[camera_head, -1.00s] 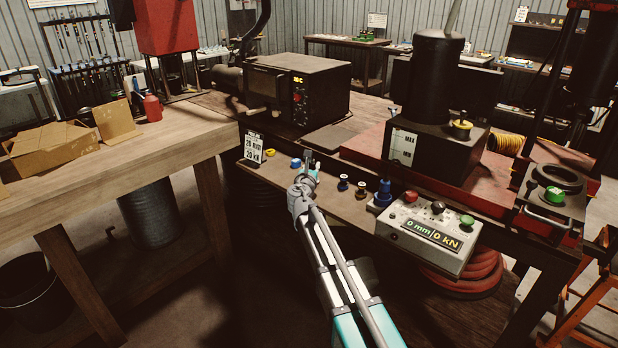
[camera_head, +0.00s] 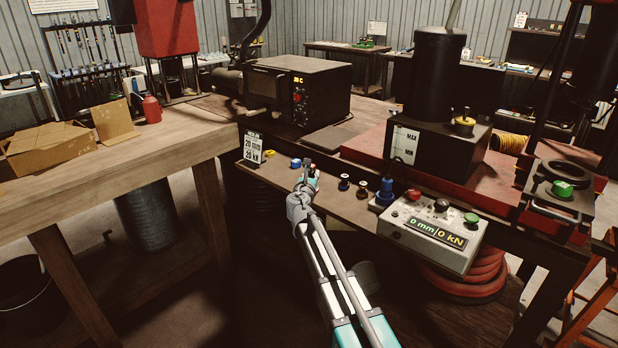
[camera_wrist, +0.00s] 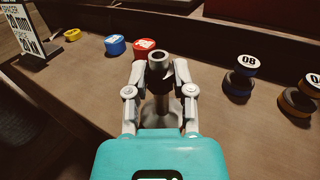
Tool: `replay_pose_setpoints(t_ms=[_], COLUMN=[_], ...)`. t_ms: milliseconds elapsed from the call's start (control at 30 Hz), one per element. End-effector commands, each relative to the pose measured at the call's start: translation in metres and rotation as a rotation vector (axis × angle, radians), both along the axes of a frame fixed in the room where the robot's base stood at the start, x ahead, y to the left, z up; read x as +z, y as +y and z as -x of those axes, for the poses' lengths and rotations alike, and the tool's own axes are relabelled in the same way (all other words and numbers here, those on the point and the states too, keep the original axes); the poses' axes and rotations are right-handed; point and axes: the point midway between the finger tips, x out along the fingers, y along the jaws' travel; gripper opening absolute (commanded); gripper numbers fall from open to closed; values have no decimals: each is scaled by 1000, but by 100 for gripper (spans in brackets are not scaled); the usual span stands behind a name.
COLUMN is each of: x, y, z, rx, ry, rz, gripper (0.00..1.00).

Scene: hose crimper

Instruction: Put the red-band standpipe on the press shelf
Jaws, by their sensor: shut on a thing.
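My gripper (camera_wrist: 160,85) is shut on a grey, hollow-topped standpipe (camera_wrist: 161,63), which stands upright between the fingers. No red band can be made out on it; the fingers hide its sides. A wider grey part shows below the fingers. In the head view my gripper (camera_head: 308,172) is over the brown press shelf (camera_head: 335,205), and the held pipe is too small to make out clearly. I cannot tell whether its base touches the shelf (camera_wrist: 85,75).
Blue (camera_wrist: 115,45), red (camera_wrist: 145,46) and yellow (camera_wrist: 72,34) round pieces sit behind and left of the pipe. A spacer sign (camera_wrist: 32,35) stands at the left. Dark spools (camera_wrist: 240,78) (camera_wrist: 300,98) stand at the right. The control box (camera_head: 435,230) is farther right.

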Motion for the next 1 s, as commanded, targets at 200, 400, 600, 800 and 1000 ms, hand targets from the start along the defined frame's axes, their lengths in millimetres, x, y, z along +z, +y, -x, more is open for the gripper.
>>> replay_pose_setpoints(t_ms=[200, 400, 600, 800, 1000], x=[-1, -2, -2, -2, 1], y=[0, 0, 0, 0, 0], z=[0, 0, 0, 0, 0], rx=[0, 0, 0, 0, 0], ry=[0, 0, 0, 0, 0], rz=[0, 0, 0, 0, 0], gripper=[0, 52, 66, 66, 66])
